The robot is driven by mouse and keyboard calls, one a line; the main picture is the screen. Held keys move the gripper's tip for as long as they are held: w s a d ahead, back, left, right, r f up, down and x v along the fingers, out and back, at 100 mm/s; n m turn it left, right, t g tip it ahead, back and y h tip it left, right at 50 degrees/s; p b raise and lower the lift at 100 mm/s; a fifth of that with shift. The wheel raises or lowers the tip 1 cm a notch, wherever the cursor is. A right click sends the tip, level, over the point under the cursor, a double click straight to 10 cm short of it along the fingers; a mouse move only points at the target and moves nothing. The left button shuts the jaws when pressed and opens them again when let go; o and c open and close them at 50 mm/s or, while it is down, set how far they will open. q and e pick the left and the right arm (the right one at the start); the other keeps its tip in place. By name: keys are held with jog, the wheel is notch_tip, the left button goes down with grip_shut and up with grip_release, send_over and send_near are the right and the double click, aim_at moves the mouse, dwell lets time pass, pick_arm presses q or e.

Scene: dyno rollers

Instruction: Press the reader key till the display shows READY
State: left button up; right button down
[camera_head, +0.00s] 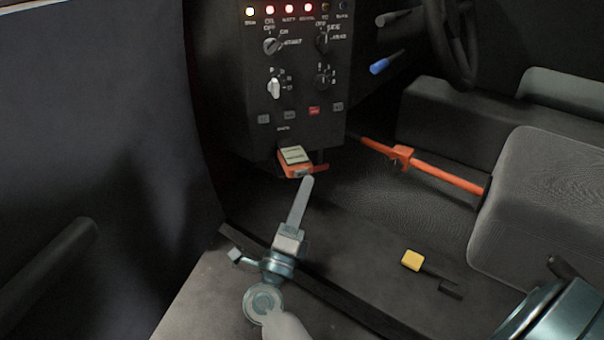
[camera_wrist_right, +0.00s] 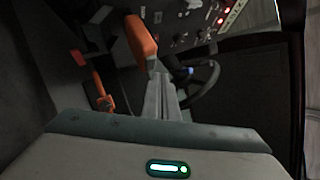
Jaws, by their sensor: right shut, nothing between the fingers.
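The orange reader (camera_head: 290,169) with a pale display (camera_head: 294,154) sits at the foot of the dark control panel. Text on the display is too small to read, and I cannot make out the key. My right gripper (camera_head: 305,185) is shut and empty, its fingertips just below and in front of the reader, seemingly a small gap away. In the right wrist view an orange body (camera_wrist_right: 140,38), likely the reader, shows just beyond and left of the shut fingers (camera_wrist_right: 160,85). Its display is hidden there. My left gripper is not in view.
The panel (camera_head: 300,90) above carries knobs and several lit red lamps. An orange bar (camera_head: 445,175) runs right to a grey seat (camera_head: 545,205). A yellow-ended black piece (camera_head: 412,260) lies on the floor. A steering wheel (camera_head: 455,60) is at the back.

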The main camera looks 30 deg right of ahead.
jog(key=shift+w+d+r, duration=0.1)
jog(key=shift+w, duration=0.2)
dwell(0.5)
jog(key=shift+w+p, duration=0.25)
jog(key=shift+p, duration=0.05)
dwell(0.6)
jog(key=shift+w+d, duration=0.1)
jog(key=shift+w, duration=0.15)
dwell(0.5)
jog(key=shift+s, duration=0.15)
jog(key=shift+s+a+p, duration=0.2)
jog(key=shift+s+p, duration=0.15)
jog(key=shift+s, duration=0.3)
jog(key=shift+s, duration=0.15)
jog(key=s, duration=0.2)
jog(key=s+a+p, duration=0.1)
jog(key=s, duration=0.1)
jog(key=shift+s, duration=0.3)
